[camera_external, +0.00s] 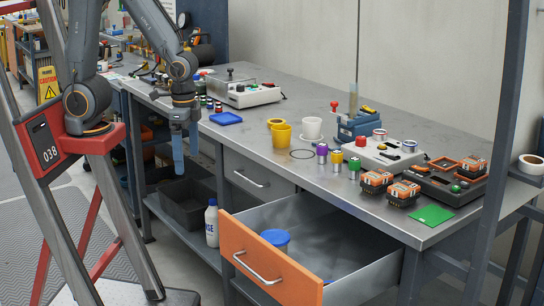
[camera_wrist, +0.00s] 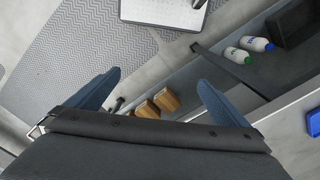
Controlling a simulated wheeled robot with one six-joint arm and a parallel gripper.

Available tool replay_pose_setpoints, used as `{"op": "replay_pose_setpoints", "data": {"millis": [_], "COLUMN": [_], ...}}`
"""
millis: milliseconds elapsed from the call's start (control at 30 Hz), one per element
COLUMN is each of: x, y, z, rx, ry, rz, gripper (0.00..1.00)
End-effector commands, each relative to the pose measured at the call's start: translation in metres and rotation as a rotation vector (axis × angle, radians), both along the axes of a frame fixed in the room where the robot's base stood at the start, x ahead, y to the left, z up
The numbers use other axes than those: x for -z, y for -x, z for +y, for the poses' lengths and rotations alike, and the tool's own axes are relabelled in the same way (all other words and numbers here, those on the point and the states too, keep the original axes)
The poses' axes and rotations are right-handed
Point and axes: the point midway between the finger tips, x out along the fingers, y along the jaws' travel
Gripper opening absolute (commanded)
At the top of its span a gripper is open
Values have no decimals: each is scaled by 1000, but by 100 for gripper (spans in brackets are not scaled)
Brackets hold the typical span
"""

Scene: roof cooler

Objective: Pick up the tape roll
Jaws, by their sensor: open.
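A white roll with a brown core (camera_external: 531,164), which looks like a tape roll, sits at the far right by the grey post. A yellow ring-shaped item (camera_external: 275,122) lies on the bench behind a yellow mug; I cannot tell if it is tape. My gripper (camera_external: 180,150) hangs fingers down beside the bench's left front edge, far from both. In the wrist view my gripper (camera_wrist: 159,78) has its two blue fingers wide apart with nothing held between them. Neither roll shows in the wrist view.
The grey bench (camera_external: 235,140) holds a blue tray (camera_external: 226,118), a yellow mug (camera_external: 281,134), a white mug (camera_external: 312,128), coloured cans and battery packs. An orange-fronted drawer (camera_external: 262,262) stands open below. White bottles (camera_wrist: 255,44) stand on the lower shelf.

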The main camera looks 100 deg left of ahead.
Motion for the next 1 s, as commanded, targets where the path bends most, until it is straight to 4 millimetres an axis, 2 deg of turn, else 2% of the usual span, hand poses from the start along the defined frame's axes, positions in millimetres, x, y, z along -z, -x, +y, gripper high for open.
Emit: {"op": "replay_pose_setpoints", "data": {"millis": [467,500,667,1000], "x": [0,0,0,-2], "y": [0,0,0,-5], "z": [0,0,0,2], "rx": [1,2,2,15], "ry": [0,0,0,0], "rz": [1,1,1,0], "gripper": [100,98,71,70]}}
